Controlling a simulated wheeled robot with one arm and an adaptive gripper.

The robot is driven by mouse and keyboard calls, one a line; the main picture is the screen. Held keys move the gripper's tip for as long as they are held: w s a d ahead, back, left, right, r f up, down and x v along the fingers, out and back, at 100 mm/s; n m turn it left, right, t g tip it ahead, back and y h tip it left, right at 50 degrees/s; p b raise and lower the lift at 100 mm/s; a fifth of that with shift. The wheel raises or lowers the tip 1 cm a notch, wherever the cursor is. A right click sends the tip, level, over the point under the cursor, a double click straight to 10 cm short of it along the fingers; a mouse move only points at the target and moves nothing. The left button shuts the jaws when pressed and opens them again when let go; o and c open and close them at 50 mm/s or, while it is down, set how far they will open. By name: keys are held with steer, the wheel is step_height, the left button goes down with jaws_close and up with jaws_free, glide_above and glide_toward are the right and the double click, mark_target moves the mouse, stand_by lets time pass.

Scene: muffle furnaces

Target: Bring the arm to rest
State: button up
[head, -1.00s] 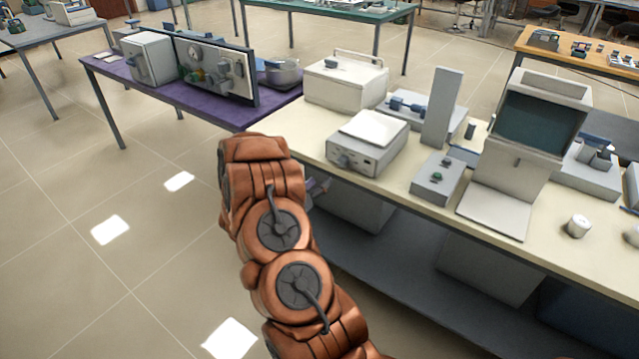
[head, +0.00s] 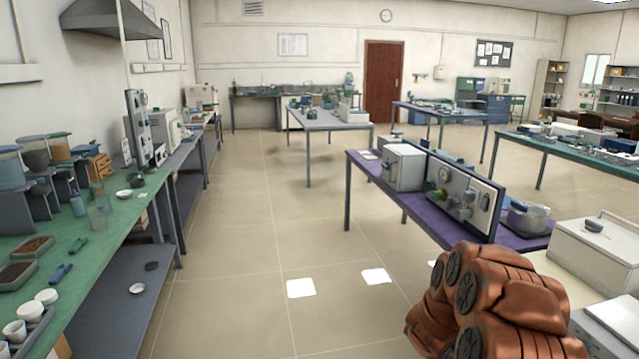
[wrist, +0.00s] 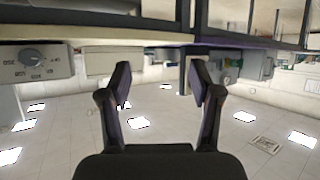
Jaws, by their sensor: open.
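My gripper (wrist: 160,92) shows in the wrist view with its two dark fingers spread apart and nothing between them. In the head view my copper-coloured arm is folded at the lower right, in front of the cream bench. The gripper itself is hidden in the head view. I cannot tell from these frames whether the arm touches the bench.
A purple table (head: 418,212) with a furnace (head: 404,166) and a panel (head: 462,196) stands ahead. A white box unit (head: 592,262) is on the bench close right of my arm. A green bench (head: 120,225) runs along the left. The tiled floor (head: 250,230) between is clear.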

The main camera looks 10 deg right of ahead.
steer(key=w+a+r+n+t+y, duration=0.15)
steer(key=a+r+y, duration=0.25)
steer(key=a, duration=0.7)
steer(key=a+r+n+y, duration=0.3)
steer(key=a+r+y, duration=0.15)
steer(key=a, duration=0.65)
steer(key=s+a+r+n+g+y, duration=0.2)
steer(key=s+a+n+y, duration=0.1)
steer(key=s+a, duration=0.45)
steer(key=s+a+r+n+g, duration=0.1)
steer(key=s+a+g, duration=0.15)
steer(key=s, duration=0.55)
steer(key=s+a+r+n+g, duration=0.1)
steer(key=s+a+r, duration=0.15)
steer(key=s, duration=0.65)
steer(key=s+d+r+g, duration=0.1)
steer(key=s+g, duration=0.1)
steer(key=s, duration=0.6)
steer(key=s+d+n+g+h+p, duration=0.1)
steer(key=s+g, duration=0.1)
steer(key=s, duration=0.7)
steer(key=shift+s+d+r+g, duration=0.2)
steer(key=shift+d+r+g, duration=0.2)
